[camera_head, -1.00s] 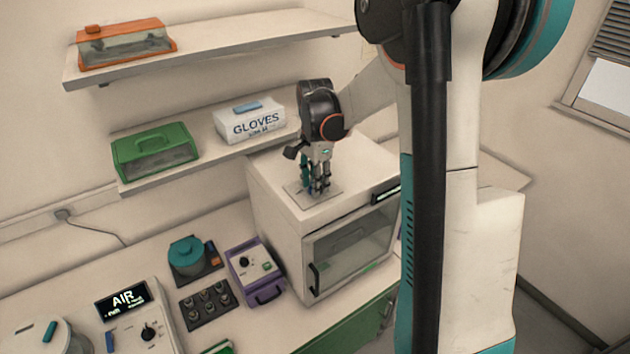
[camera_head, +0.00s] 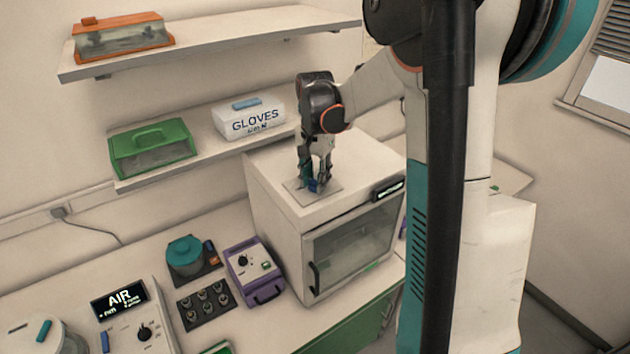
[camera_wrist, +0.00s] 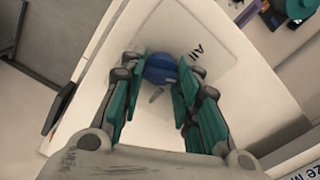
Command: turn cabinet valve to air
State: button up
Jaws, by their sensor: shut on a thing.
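The cabinet (camera_head: 275,210) is a white box with a glass front door, standing on the bench. A pale plate (camera_head: 327,196) lies on its top, and it also shows in the wrist view (camera_wrist: 215,45). The blue valve knob (camera_wrist: 160,68) sits on this plate. Letters that seem to read "AIR" are printed beside the knob, near the right finger. My gripper (camera_head: 314,184) points down over the plate, and its teal fingers (camera_wrist: 155,88) are shut on the knob. The fingers hide part of the knob in the head view.
A shelf behind holds a glove box (camera_head: 250,119) and a green case (camera_head: 152,148). The cabinet top around the plate is clear.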

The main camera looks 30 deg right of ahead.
aim_at(315, 181)
jog(key=n+b, duration=0.2)
jog(key=n, duration=0.5)
dwell(0.6)
jog(key=o, duration=1.1)
jog(key=shift+c, duration=0.2)
notch_tip(315, 181, up, 12)
